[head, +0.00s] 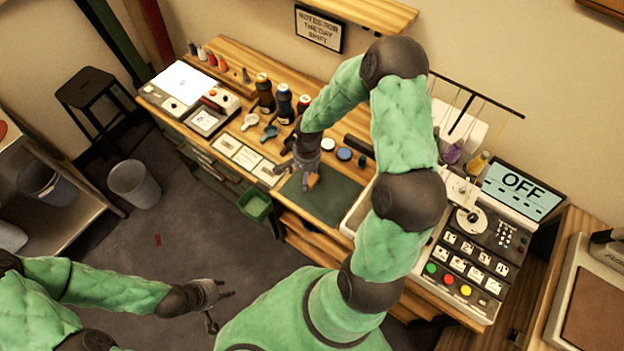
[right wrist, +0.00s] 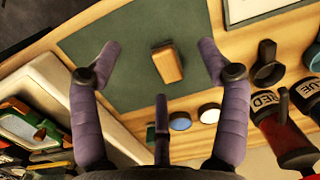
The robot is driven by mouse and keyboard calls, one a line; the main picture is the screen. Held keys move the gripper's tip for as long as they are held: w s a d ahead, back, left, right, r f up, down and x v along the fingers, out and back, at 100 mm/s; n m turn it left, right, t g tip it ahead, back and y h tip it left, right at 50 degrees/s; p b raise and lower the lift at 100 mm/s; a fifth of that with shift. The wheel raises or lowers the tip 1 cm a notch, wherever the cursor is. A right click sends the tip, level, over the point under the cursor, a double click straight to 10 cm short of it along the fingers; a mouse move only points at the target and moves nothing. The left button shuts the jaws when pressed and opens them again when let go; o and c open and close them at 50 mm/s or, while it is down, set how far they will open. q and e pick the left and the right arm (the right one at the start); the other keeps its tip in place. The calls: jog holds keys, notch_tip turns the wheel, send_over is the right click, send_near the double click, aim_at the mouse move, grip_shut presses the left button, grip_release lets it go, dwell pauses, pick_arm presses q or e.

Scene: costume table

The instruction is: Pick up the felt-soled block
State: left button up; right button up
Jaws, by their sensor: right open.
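The felt-soled block (right wrist: 168,63) is a small tan wooden block with a darker edge strip, lying on the dark green mat (right wrist: 110,40). In the head view the block (head: 313,180) is a small orange-tan patch on the mat (head: 335,197), partly hidden by my gripper. My right gripper (head: 295,177) is above the mat, pointing down. In the right wrist view its fingers (right wrist: 159,62) are spread wide, with the block between them in the picture and touching neither. My left gripper (head: 221,311) is open and empty over the floor, away from the table.
Dark bottles (head: 284,103) stand behind the mat, with a blue lid (head: 344,154) nearby. White cards (head: 246,157) lie left of the mat. A pale tray (head: 358,212) and a button console (head: 465,262) are to its right. A green bin (head: 257,205) hangs at the table front.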

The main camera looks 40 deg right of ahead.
notch_tip(320, 180, up, 3)
jog(key=m+h, duration=0.1)
jog(key=m, duration=0.1)
send_over(314, 180)
jog(key=f, duration=0.4)
jog(key=shift+w+d+f, duration=0.2)
jog(key=shift+d, duration=0.1)
jog(key=shift+s+a+f+b, duration=0.1)
jog(key=shift+f+b, duration=0.1)
jog(key=shift+f, duration=0.8)
jog(key=shift+a+f+b, duration=0.1)
jog(key=shift+f+b, duration=0.05)
jog(key=shift+f, duration=0.9)
jog(key=shift+s+a+f+b, duration=0.1)
jog(key=shift+f+b, duration=0.1)
jog(key=shift+f, duration=0.8)
jog(key=c, duration=1.3)
